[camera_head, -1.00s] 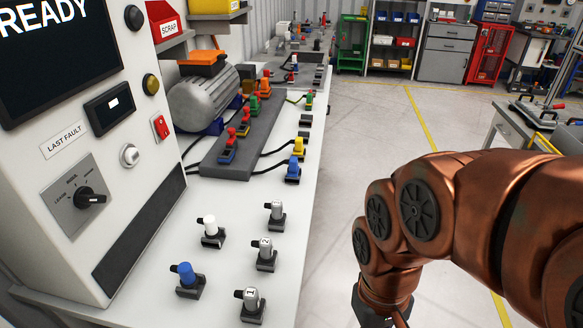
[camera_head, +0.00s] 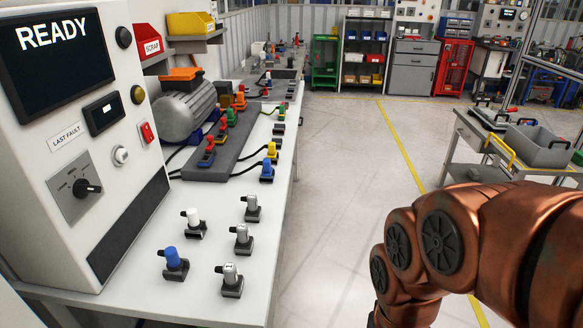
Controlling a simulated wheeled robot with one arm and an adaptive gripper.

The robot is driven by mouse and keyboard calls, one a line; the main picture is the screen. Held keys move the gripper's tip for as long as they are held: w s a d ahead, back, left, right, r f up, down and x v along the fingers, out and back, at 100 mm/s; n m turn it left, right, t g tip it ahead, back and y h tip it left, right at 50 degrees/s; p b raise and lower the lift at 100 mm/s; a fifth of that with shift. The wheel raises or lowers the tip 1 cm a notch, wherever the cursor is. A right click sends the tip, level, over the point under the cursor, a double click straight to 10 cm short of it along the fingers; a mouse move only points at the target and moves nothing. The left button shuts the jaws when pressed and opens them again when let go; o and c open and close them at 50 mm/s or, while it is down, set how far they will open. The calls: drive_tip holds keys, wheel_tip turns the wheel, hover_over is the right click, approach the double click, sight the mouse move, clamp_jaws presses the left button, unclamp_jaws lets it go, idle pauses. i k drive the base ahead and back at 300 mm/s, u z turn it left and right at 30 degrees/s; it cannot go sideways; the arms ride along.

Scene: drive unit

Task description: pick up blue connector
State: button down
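A blue plug-like connector (camera_head: 171,258) stands upright in a dark base at the front left of the white bench (camera_head: 125,305). Another blue connector (camera_head: 267,169) sits farther back in a dark base, just in front of a yellow one (camera_head: 272,151). Cables run to the grey block near these two. My copper-coloured arm is at the lower right, over the floor to the right of the bench. My gripper is below the picture edge, so its state is hidden.
A white connector (camera_head: 193,222) and several grey ones (camera_head: 242,238) stand near the front blue one. A control panel (camera_head: 75,150) rises at the left. A grey block (camera_head: 220,150) with coloured connectors lies behind. A grey cart (camera_head: 468,137) stands at right; the aisle floor is open.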

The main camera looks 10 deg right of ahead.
sight(267, 169)
drive_tip(key=z, duration=0.55)
drive_tip(key=i, duration=2.85)
drive_tip(key=u, duration=3.1)
